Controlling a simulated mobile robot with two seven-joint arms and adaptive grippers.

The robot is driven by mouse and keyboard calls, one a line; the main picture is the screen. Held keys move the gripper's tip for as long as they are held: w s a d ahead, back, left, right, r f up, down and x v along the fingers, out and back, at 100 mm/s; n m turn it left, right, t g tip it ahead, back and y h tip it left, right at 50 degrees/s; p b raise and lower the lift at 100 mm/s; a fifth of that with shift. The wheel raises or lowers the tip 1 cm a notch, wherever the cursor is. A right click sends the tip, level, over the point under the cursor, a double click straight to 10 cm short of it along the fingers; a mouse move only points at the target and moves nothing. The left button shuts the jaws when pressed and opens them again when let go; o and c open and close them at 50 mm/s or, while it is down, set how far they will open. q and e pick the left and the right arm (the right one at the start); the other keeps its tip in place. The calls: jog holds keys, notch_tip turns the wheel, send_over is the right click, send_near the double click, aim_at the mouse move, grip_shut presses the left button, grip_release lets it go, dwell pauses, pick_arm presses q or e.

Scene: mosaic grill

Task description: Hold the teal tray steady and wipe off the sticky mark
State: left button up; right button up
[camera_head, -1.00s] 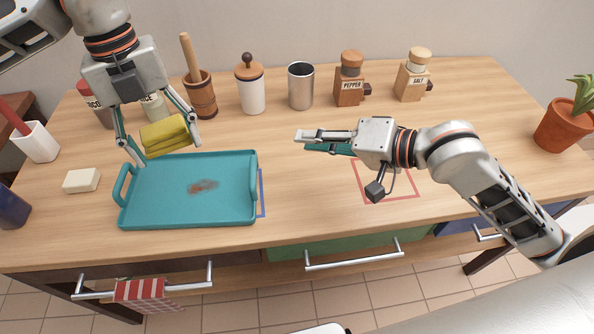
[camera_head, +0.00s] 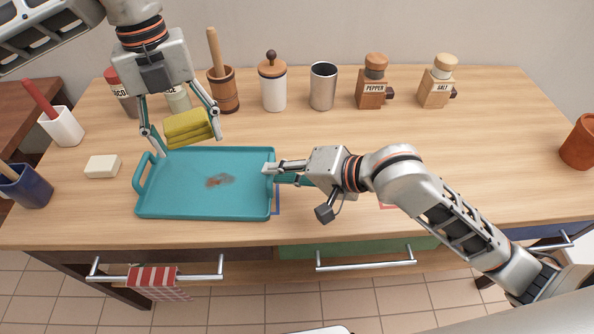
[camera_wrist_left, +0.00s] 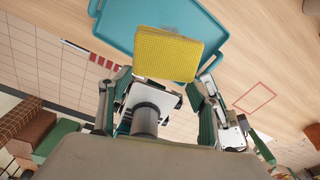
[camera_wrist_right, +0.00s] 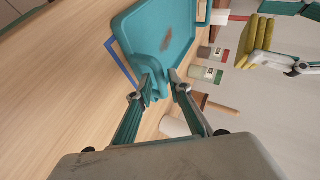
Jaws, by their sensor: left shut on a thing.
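The teal tray (camera_head: 160,209) lies flat on the table, with a reddish-brown smeared mark (camera_head: 219,180) near its middle. The mark also shows in the right wrist view (camera_wrist_right: 182,33). My left gripper (camera_head: 186,133) is shut on a folded yellow cloth (camera_head: 187,127) and holds it above the tray's far edge. The cloth fills the middle of the left wrist view (camera_wrist_left: 168,55). My right gripper (camera_head: 270,170) is at the tray's right handle. In the right wrist view, its fingertips (camera_wrist_right: 159,76) are apart, with the handle between or just ahead of them; contact is unclear.
A white block (camera_head: 102,166) sits left of the tray. Mortar (camera_head: 224,92), lidded jar (camera_head: 272,90), metal cup (camera_head: 323,88), pepper (camera_head: 372,88) and salt (camera_head: 436,88) mills stand along the back. A striped towel (camera_head: 153,277) hangs on a drawer handle.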

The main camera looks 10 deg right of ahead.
jog(key=shift+x, duration=1.45)
jog(key=c, duration=0.4)
grip_shut()
